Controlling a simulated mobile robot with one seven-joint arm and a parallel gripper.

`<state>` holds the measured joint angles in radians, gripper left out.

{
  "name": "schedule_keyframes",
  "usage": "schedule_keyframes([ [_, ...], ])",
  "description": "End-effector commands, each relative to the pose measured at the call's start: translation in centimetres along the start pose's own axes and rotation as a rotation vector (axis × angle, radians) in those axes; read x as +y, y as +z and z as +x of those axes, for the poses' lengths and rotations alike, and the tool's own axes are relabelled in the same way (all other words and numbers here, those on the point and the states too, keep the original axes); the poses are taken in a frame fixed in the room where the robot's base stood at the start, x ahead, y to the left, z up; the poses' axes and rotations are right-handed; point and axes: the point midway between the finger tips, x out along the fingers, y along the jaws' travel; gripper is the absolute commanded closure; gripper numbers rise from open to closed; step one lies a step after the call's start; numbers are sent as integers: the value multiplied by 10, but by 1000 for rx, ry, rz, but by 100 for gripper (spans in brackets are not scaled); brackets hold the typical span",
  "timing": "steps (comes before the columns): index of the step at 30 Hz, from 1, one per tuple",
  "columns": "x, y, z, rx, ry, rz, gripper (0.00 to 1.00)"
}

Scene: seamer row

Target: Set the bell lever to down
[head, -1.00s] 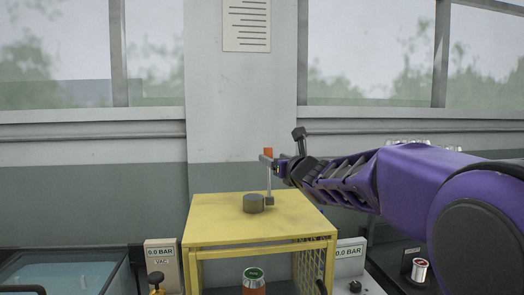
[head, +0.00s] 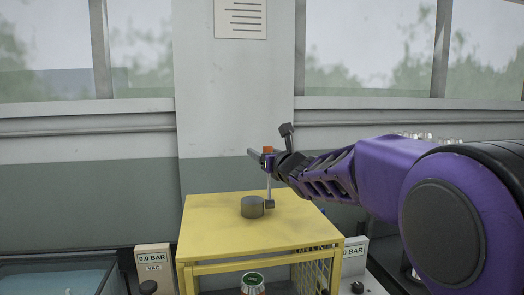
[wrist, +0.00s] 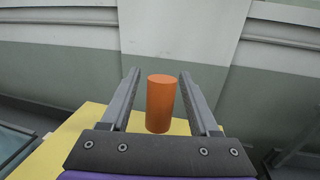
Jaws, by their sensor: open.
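The bell lever has an orange cylindrical knob (head: 268,150) on a thin grey rod that stands upright. The rod rises from a small block beside a dark grey round hub (head: 252,207) on top of the yellow cage (head: 215,232). My gripper (head: 258,156) is at knob height, reaching in from the right. In the wrist view the orange knob (wrist: 161,105) sits between the two open fingers of my gripper (wrist: 159,74), with a visible gap on each side. The rod is hidden in the wrist view.
A box marked 0.0 BAR VAC (head: 154,268) stands left of the cage, and another gauge box (head: 355,256) stands right. A can with a green top (head: 253,283) is inside the cage. The wall (head: 235,100) is behind the cage.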

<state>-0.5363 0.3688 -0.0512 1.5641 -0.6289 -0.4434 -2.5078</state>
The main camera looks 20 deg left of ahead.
Motion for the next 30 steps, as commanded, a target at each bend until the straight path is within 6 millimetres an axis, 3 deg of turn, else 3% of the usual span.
schedule_keyframes([
  [8, 0, 0, 0, 0, 0, 0, 38],
  [18, 0, 0, 0, 0, 0, 0, 97],
  [19, 0, 0, 0, 0, 0, 0, 100],
  [30, 0, 0, 0, 0, 0, 0, 100],
])
